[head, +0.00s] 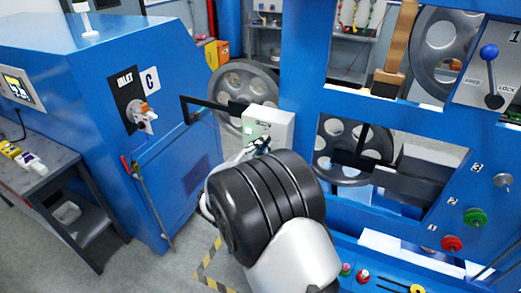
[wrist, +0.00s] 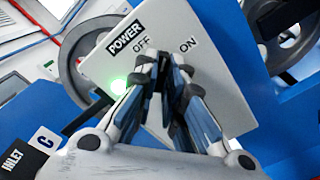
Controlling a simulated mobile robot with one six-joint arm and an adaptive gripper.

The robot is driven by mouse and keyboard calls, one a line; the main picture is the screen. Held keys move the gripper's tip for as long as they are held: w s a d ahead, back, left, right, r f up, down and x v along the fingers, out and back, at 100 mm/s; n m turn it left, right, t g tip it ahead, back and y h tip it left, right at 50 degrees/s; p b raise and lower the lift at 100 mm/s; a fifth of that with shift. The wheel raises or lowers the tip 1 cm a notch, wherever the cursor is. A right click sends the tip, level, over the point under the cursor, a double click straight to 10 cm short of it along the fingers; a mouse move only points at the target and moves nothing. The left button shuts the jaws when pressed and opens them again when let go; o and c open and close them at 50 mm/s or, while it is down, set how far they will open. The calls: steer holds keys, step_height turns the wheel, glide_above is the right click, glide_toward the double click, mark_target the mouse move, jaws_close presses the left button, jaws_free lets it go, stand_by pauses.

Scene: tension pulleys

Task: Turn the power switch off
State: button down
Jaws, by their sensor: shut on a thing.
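The power switch box (head: 281,123) is a light grey box on a dark bracket between the two blue machines. In the wrist view its face (wrist: 222,80) carries the labels POWER, OFF and ON. A green light (wrist: 119,87) glows near its left corner. My gripper (wrist: 162,58) has its fingertips close together at the face, just below and between OFF and ON. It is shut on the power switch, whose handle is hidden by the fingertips. In the head view my gripper (head: 262,143) is at the box's lower front, partly behind my dark wrist.
A blue cabinet (head: 180,60) with an INLET switch (head: 140,112) stands left. A blue frame with pulley wheels (head: 445,45), a blue-knobbed lock lever (head: 490,70) and coloured knobs (head: 475,217) stands right. A grey bench (head: 50,165) is at far left.

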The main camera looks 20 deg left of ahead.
steer(key=n, duration=1)
steer(key=shift+n+p, duration=0.3)
stand_by(0.4)
steer(key=c, duration=1.7)
jaws_free()
steer(key=s, duration=0.8)
steer(key=s+a, duration=0.1)
steer(key=s, duration=0.3)
